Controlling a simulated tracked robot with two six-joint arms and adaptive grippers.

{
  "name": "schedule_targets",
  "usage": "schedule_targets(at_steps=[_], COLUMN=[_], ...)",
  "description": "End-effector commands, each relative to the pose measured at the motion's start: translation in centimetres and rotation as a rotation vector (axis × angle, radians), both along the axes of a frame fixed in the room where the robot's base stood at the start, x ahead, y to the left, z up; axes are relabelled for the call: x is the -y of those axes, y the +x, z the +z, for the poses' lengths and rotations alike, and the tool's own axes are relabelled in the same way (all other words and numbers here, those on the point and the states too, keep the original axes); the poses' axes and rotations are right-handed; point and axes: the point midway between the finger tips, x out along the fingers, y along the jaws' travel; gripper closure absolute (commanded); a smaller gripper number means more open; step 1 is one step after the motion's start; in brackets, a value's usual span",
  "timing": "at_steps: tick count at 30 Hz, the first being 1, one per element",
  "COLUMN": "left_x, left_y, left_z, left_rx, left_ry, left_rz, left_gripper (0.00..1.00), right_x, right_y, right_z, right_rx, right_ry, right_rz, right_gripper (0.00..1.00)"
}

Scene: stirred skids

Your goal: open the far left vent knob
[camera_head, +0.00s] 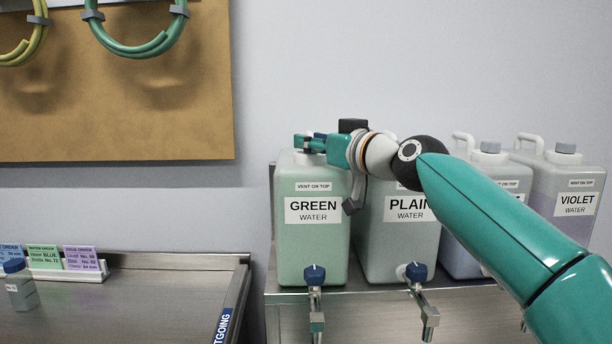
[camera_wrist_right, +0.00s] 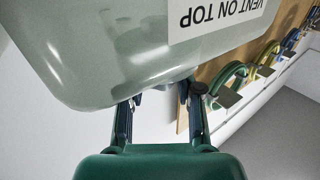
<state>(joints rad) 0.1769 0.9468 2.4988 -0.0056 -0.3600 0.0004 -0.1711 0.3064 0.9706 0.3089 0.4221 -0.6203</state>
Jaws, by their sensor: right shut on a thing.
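The green water jug (camera_head: 312,240) is the leftmost of the row on the steel stand and is marked "vent on top". My right gripper (camera_head: 308,143) reaches left across the row and lies at the top of this jug. Its fingers are closed around the far left vent knob, which they mostly hide. In the right wrist view, the two dark fingers of my right gripper (camera_wrist_right: 158,104) reach up to the edge of the green water jug (camera_wrist_right: 110,60); the knob cannot be made out clearly there. My left gripper is not in view.
The plain water jug (camera_head: 395,250) and the violet water jug (camera_head: 575,195) stand to the right, with another jug between, partly behind my arm. Blue-handled taps (camera_head: 314,275) stick out in front. A steel table (camera_head: 120,300) with a small bottle (camera_head: 20,290) is at left.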

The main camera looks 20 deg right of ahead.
Motion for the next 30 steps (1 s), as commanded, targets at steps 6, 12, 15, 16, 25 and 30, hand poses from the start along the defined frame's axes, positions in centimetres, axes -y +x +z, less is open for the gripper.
schedule_targets(at_steps=[6,12,15,16,25,30], left_x=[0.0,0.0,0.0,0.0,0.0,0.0], left_y=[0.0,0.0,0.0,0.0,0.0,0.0], left_z=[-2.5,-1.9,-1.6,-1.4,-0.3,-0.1], left_rx=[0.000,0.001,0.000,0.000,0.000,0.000], left_ry=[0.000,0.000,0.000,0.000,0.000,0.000], left_rz=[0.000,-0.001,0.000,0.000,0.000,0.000], left_gripper=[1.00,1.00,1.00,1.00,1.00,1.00], right_x=[0.5,0.6,0.6,0.6,0.7,0.7], right_y=[0.0,0.0,0.0,0.0,0.0,-0.1], right_z=[-1.0,-0.7,-0.7,-0.7,-0.6,-0.7], right_rx=[-0.008,-0.011,-0.010,-0.010,-0.006,-0.002], right_ry=[-0.008,-0.010,-0.012,-0.011,-0.012,-0.013], right_rz=[0.080,0.159,0.199,0.211,0.308,0.333], right_gripper=[1.00,1.00,1.00,1.00,1.00,1.00])
